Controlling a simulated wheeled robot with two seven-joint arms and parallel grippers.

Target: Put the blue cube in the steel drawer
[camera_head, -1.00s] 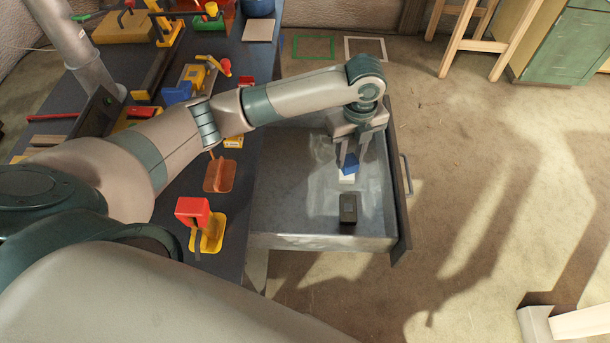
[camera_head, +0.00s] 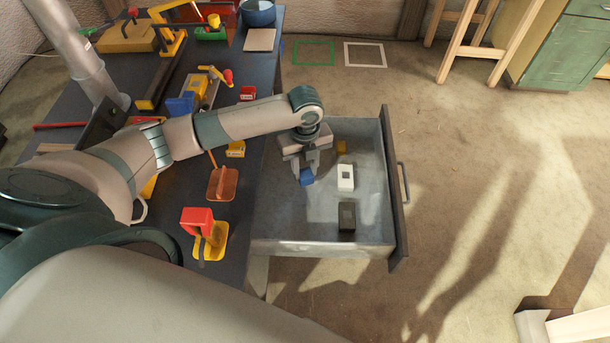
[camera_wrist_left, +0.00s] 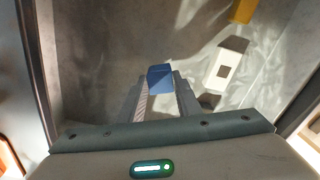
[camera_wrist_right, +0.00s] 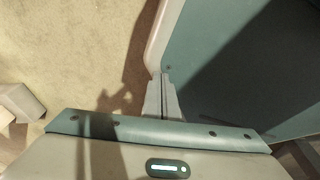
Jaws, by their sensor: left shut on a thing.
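The blue cube (camera_head: 306,177) is between the fingertips of my left gripper (camera_head: 304,168), which is shut on it over the left part of the open steel drawer (camera_head: 285,215). In the left wrist view the cube (camera_wrist_left: 160,78) sits at the fingertips (camera_wrist_left: 160,92), with the drawer floor (camera_wrist_left: 110,45) behind it. Whether the cube touches the floor I cannot tell. My right gripper (camera_wrist_right: 163,97) shows only in the right wrist view, its fingers together with nothing visible between them.
In the drawer are a white block (camera_head: 345,177), a dark block (camera_head: 347,217) and a yellow block (camera_head: 341,147). The drawer floor around the cube is bare. The dark workbench (camera_head: 240,75) on the left holds a red and yellow object (camera_head: 203,232) and several tools.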

